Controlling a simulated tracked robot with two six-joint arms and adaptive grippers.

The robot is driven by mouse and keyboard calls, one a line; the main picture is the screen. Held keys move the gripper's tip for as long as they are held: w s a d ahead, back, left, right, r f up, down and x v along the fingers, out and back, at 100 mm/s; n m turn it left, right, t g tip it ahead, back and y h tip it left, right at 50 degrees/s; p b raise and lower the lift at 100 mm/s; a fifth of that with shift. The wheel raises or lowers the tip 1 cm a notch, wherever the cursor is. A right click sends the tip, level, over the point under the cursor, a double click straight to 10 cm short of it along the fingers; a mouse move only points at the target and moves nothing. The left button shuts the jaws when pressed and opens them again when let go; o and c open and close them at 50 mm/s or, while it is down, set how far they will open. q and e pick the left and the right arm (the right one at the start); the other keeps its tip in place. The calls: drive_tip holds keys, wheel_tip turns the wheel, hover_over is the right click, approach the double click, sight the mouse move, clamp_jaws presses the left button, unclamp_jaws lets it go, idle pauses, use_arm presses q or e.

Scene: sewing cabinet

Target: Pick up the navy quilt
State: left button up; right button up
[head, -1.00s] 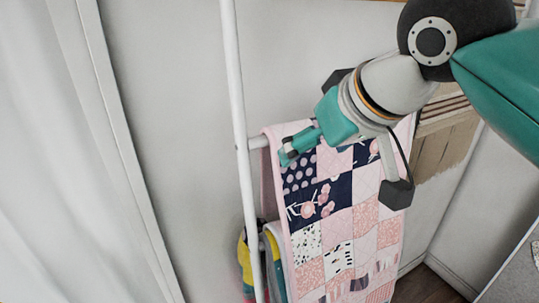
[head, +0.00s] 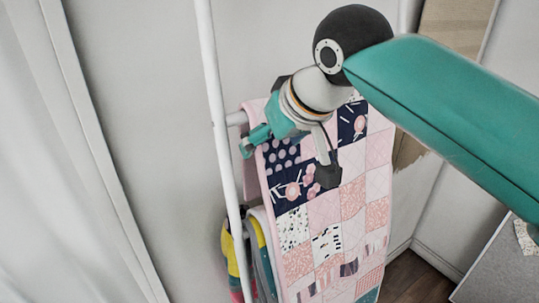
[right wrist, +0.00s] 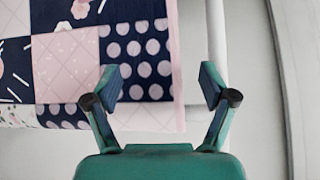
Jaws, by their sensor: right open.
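The navy quilt (head: 322,214), patchwork with navy, pink and white squares, hangs over a rail of a white ladder-like rack (head: 222,150). My right gripper (head: 252,142) is at the quilt's upper left edge, close to the rack's post. In the right wrist view its jaws (right wrist: 161,78) are open and empty. There, the quilt (right wrist: 66,66) has its pink border between the two fingers, with one finger over the quilt and the other near the white post. I cannot tell whether they touch. My arm hides part of the quilt's top. My left gripper is out of view.
A second textile in yellow, teal and grey (head: 238,262) hangs lower on the rack. A pale curtain (head: 60,180) is at the left. A wooden panel (head: 450,30) stands behind at the right, and a grey surface (head: 500,265) is at the lower right.

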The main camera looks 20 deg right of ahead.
drive_tip(key=shift+w+f, duration=0.1)
drive_tip(key=shift+f, duration=0.1)
drive_tip(key=shift+w+f, duration=0.1)
drive_tip(key=shift+f, duration=0.05)
idle(0.3)
drive_tip(key=shift+b+x, duration=0.45)
drive_tip(key=shift+x, duration=0.9)
drive_tip(key=shift+c, duration=0.3)
clamp_jaws()
wheel_tip(320, 180, up, 12)
drive_tip(key=p, duration=0.5)
drive_tip(key=shift+p, duration=0.4)
